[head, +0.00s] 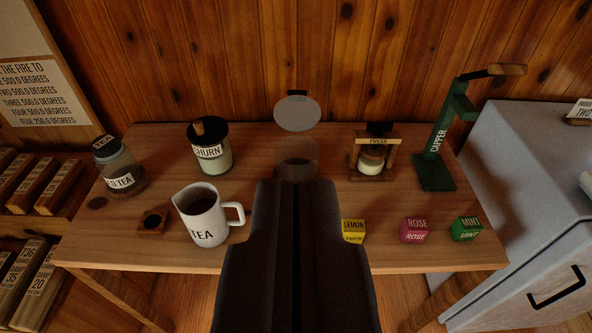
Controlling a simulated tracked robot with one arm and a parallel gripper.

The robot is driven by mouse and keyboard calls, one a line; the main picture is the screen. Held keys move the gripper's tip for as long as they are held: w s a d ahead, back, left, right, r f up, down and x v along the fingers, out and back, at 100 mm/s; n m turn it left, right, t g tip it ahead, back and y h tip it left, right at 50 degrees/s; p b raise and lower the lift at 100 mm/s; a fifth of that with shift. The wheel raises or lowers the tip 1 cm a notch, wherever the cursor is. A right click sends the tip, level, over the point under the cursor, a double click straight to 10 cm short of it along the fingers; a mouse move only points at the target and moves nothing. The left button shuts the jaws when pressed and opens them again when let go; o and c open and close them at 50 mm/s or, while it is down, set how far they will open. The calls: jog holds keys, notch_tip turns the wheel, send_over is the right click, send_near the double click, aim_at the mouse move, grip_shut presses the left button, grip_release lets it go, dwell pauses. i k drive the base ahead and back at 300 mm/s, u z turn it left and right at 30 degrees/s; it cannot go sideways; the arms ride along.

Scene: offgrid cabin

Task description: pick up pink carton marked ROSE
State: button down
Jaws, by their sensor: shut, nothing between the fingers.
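The pink carton marked ROSE (415,230) stands near the front edge of the wooden table, right of centre. The yellow LEMON carton (353,231) is to its left and the green MINT carton (466,229) to its right, with gaps between. My gripper (297,183) is dark and fills the lower middle of the view. Its fingers are shut and empty, left of the pink carton and apart from it. It hides the middle of the table.
A white TEA jug (203,217), a tea jar (119,165) and a CHURN (210,147) stand on the left of the table (270,255). A PRESS (373,157) and a green CAPPER (437,160) stand behind the cartons. A grey chest (535,165) is at the right.

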aim_at(413, 229)
jog(key=u, duration=1.7)
jog(key=k, duration=1.2)
jog(key=z, duration=1.7)
jog(key=i, duration=0.4)
jog(key=z, duration=0.1)
